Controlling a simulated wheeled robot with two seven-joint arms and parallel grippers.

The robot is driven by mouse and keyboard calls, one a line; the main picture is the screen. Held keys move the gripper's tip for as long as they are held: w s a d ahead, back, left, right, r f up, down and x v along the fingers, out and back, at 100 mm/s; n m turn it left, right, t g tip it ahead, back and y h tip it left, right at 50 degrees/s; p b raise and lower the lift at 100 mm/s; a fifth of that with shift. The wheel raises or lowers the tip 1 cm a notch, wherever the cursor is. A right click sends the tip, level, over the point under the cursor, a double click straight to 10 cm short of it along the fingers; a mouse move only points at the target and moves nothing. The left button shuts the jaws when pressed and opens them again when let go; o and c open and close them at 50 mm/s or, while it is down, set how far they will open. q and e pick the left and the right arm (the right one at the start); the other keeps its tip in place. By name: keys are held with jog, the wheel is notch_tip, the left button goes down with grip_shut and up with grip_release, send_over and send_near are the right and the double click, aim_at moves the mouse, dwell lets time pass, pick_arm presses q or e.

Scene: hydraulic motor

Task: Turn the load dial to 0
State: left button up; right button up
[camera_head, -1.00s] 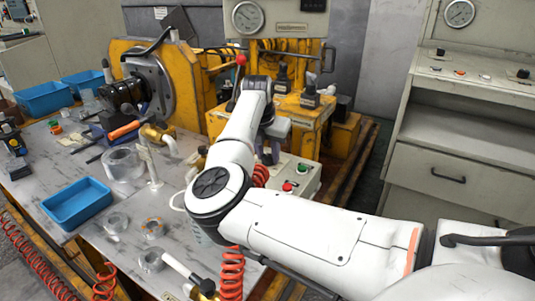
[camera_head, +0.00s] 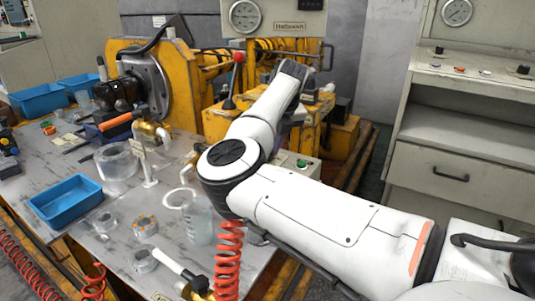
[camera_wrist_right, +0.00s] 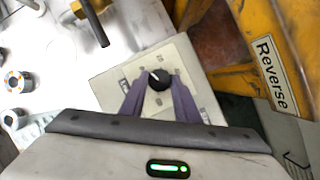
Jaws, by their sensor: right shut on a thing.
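In the right wrist view, a black round dial (camera_wrist_right: 159,79) with a white pointer mark sits on a cream panel (camera_wrist_right: 190,60) with small printed numbers around it, too small to read. The mark points to the upper left of the picture. My right gripper (camera_wrist_right: 160,86) has its purple fingers on both sides of the dial and is shut on it. In the head view my right arm covers the dial and the fingers. A cream control box with a green button (camera_head: 301,163) shows partly behind the arm. My left gripper is not in view.
A red-knobbed lever (camera_head: 238,58) stands close behind my arm. A glass beaker (camera_head: 198,222), a blue tray (camera_head: 66,201) and several metal rings lie on the bench. A coiled red hose (camera_head: 228,262) hangs below my arm. Yellow machinery (camera_head: 190,85) stands behind.

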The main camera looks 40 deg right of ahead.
jog(key=shift+n+y+b, duration=0.3)
jog(key=shift+n, duration=0.3)
jog(key=o, duration=0.8)
jog(key=shift+o, duration=1.2)
jog(key=shift+r, duration=0.1)
jog(key=v, duration=1)
jog(key=shift+p, duration=0.35)
